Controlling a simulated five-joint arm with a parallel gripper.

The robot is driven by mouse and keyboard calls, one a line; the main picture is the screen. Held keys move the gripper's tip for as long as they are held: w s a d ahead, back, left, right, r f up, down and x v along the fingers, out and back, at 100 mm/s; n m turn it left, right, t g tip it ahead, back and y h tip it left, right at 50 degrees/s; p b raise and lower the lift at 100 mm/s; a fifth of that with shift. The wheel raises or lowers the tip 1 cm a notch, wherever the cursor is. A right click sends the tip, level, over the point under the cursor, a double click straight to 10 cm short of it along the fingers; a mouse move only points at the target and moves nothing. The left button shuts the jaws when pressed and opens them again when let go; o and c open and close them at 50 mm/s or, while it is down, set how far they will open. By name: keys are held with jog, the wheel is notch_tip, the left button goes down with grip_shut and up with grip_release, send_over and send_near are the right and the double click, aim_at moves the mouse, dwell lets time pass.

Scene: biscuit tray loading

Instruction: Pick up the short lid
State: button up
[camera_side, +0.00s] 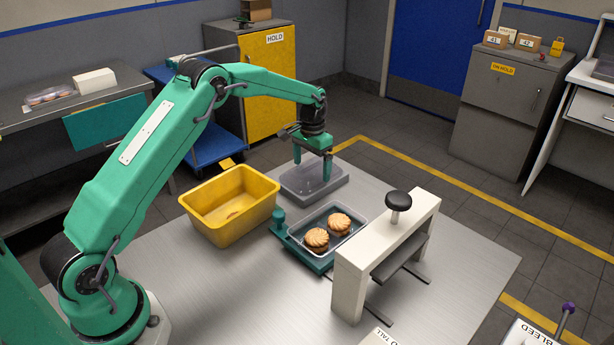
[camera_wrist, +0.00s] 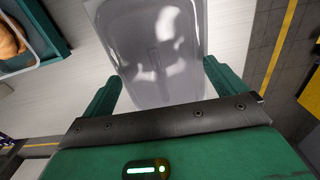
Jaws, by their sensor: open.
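A clear, shallow plastic lid (camera_side: 301,176) rests on a low grey stand (camera_side: 322,196) on the steel table. In the wrist view the lid (camera_wrist: 150,45) fills the upper middle, shiny and see-through with rounded corners. My gripper (camera_side: 312,167) is over the lid, pointing down, with its two green fingers apart and nothing held. In the wrist view my gripper (camera_wrist: 161,88) has one finger on either side of the lid's near end. I cannot tell whether the fingers touch the lid.
A teal holder (camera_side: 318,264) with a clear tray of two biscuits (camera_side: 340,224) stands in front of the lid. A white press frame (camera_side: 349,290) with a black knob is at its right. A yellow bin (camera_side: 206,213) is at the left. The table's front left is clear.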

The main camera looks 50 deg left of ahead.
aim_at(311, 166)
dwell(0.4)
jog(key=c, duration=0.7)
jog(key=shift+f, duration=0.1)
jog(key=shift+c, duration=0.3)
jog(key=shift+s+f, duration=0.1)
jog(key=shift+r, duration=0.55)
jog(key=shift+c, duration=0.9)
notch_tip(311, 166, up, 4)
jog(key=shift+f, duration=0.25)
jog(key=shift+c, duration=0.6)
jog(key=s+d+r, duration=0.4)
jog(key=d+r, duration=0.3)
jog(key=d, duration=0.4)
jog(key=shift+f, duration=0.1)
